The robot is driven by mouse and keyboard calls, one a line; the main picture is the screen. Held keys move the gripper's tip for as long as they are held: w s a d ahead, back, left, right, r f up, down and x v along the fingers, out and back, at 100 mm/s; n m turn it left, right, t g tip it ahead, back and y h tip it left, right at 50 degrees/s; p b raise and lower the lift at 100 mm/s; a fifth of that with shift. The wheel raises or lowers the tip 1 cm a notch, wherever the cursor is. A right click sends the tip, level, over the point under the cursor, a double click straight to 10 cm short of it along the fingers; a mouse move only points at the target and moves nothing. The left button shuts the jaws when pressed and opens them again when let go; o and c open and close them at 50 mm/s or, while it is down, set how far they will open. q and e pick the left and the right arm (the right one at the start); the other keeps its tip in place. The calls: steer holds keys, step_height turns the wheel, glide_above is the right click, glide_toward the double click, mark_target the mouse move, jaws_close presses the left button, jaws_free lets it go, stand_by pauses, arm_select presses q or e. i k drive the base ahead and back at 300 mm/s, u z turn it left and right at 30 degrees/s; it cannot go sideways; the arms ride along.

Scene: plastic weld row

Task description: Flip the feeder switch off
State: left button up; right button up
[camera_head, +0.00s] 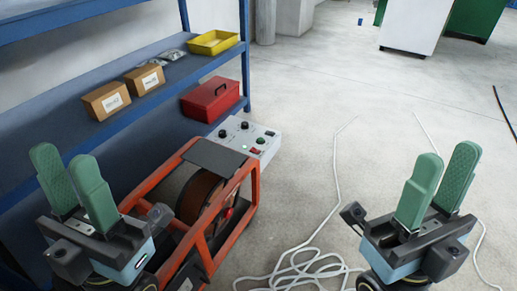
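The feeder (243,212) is an orange frame around a brown spool, standing on the floor left of centre. Its light grey control box (240,134) is at the far end, with black knobs, a lit green lamp (245,148) and a small red switch (257,151). The switch is too small to tell its position. My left gripper (66,160), with green fingers, is at the lower left, beside the feeder and away from the control box. My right gripper (450,155) is at the lower right, over the floor. Both are open and empty, fingers pointing up in the picture.
A blue shelf (150,106) at the left holds cardboard boxes (107,100), a yellow bin (213,42) and a red case (211,99) close behind the control box. A white cable (338,180) lies coiled on the floor between my grippers. The floor right of the feeder is otherwise clear.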

mark_target(253, 150)
steer(key=z, duration=0.8)
steer(key=k, duration=1.05)
steer(key=z, duration=1.05)
steer(key=k, duration=0.25)
steer(key=u, duration=0.2)
steer(key=i, duration=1.65)
steer(key=u, duration=1.45)
steer(key=i, duration=1.1)
steer(key=u, duration=1.2)
steer(key=i, duration=0.2)
steer(key=u, duration=0.35)
